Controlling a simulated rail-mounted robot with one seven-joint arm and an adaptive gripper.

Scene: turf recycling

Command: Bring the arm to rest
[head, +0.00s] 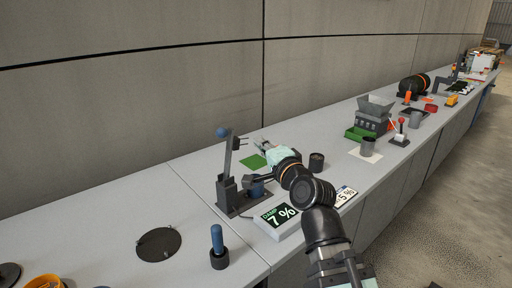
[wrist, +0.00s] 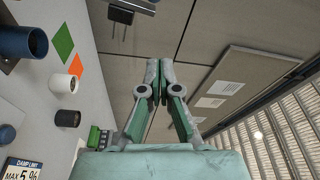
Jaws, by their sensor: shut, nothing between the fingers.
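My gripper (head: 264,143) shows in the head view at the end of my bent arm, above the bench behind the damp display (head: 278,217). Its mint-coloured body is partly behind my dark wrist joints. In the wrist view my gripper (wrist: 160,68) points away from the camera toward the wall. The fingers are shut with nothing held, and they touch nothing that I can see. The display reads 7 %. A limit card (head: 346,194) stands at its right, and in the wrist view the card (wrist: 22,169) reads MAX 5 %.
A lever press (head: 227,184) with a blue knob stands close left of my gripper. A green square (head: 253,161) and a dark cup (head: 316,160) are nearby. A blue-handled tool (head: 217,240) stands at the front left. A grey hopper (head: 373,114) stands farther right along the bench (head: 185,215).

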